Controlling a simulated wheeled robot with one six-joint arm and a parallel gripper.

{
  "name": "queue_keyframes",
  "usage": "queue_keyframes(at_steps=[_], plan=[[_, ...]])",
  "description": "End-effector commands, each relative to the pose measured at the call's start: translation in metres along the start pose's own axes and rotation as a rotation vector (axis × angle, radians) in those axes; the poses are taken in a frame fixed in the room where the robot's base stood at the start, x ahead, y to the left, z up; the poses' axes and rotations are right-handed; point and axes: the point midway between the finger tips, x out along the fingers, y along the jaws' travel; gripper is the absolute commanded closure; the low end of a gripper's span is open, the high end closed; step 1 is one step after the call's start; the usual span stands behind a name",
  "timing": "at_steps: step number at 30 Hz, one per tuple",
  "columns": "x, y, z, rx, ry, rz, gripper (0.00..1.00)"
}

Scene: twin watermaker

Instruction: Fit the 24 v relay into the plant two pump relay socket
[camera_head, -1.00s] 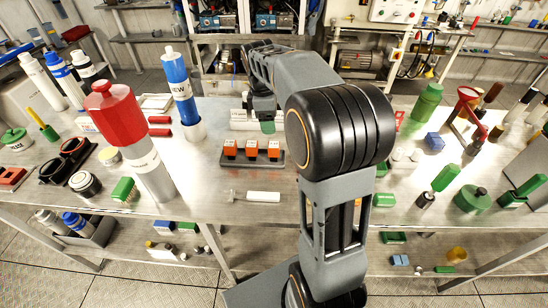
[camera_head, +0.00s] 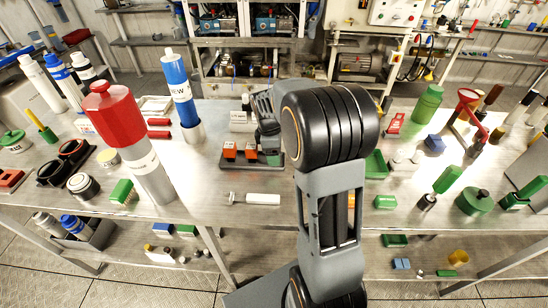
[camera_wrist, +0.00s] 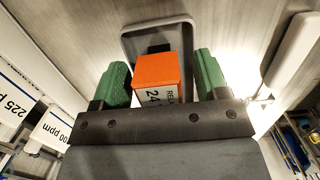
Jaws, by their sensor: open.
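An orange relay (camera_wrist: 158,72) with a white label reading "RELAY" and "24" sits between the two green fingers of my gripper (camera_wrist: 160,82) in the wrist view. Gaps show on both sides of it, so my gripper is open around it. In the head view my gripper (camera_head: 270,157) is at the right end of a dark relay tray (camera_head: 230,165). Two other orange relays, a left one (camera_head: 229,150) and a middle one (camera_head: 251,150), stand in the tray. My gripper hides the right end there. I cannot make out the plant two pump relay socket.
A white tool (camera_head: 262,199) lies in front of the tray. A blue cylinder (camera_head: 180,90) and a red-topped cylinder (camera_head: 118,120) stand to the left. Pump units (camera_head: 275,68) stand on a rack behind the table.

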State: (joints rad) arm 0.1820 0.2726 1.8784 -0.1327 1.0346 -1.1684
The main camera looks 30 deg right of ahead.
Motion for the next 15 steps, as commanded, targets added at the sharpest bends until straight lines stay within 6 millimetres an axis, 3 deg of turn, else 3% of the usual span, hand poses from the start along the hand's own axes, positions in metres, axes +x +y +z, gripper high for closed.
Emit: queue_keyframes(at_steps=[10, 15], plan=[[0.0059, 0.0001, 0.0001, 0.000, 0.000, 0.000, 0.32], [0.0057, 0.0001, 0.0001, 0.000, 0.000, 0.001, 0.48]])
